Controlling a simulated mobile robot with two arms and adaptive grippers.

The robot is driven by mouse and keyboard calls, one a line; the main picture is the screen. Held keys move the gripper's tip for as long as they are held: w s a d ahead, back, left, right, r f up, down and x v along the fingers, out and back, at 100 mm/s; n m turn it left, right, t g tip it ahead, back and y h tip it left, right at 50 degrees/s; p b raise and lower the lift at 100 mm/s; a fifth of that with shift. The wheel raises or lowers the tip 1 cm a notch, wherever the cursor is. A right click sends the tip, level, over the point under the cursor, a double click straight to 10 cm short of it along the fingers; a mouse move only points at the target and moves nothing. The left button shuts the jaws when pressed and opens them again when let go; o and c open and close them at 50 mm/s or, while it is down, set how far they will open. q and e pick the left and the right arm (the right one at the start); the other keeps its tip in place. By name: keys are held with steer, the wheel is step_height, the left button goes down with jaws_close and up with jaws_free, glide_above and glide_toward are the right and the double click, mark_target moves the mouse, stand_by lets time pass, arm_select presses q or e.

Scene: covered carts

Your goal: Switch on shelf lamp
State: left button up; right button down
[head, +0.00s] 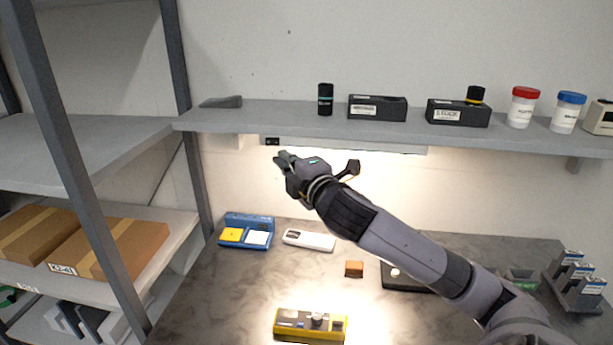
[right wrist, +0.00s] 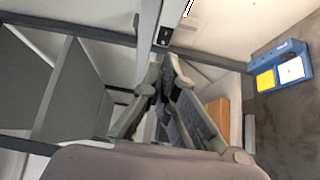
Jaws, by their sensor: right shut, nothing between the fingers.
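The shelf lamp (head: 345,146) is a long light bar fixed under the wall shelf. It is lit: bright light falls on the wall and worktop below it. Its small black switch (head: 271,141) sits at the bar's left end and also shows in the right wrist view (right wrist: 163,36). My right gripper (head: 281,160) is shut and empty, just below the switch and apart from it in the head view. In the right wrist view its fingertips (right wrist: 166,66) point toward the switch; the exact gap is hard to tell. My left gripper is not in view.
The wall shelf (head: 285,114) holds a black cylinder (head: 325,99), dark bins (head: 377,107) and lidded jars (head: 522,107). A rack post (head: 80,170) stands left. Below, the worktop (head: 230,290) carries a blue tray (head: 246,231), a white device (head: 309,240) and a yellow box (head: 310,325).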

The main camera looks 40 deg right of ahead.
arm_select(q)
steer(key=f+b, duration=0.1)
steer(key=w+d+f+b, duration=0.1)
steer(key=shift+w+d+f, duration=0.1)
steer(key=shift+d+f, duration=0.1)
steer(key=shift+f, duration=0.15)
arm_select(e)
steer(key=s, duration=0.6)
steer(key=shift+s+d, duration=0.15)
steer(key=shift+r, duration=0.1)
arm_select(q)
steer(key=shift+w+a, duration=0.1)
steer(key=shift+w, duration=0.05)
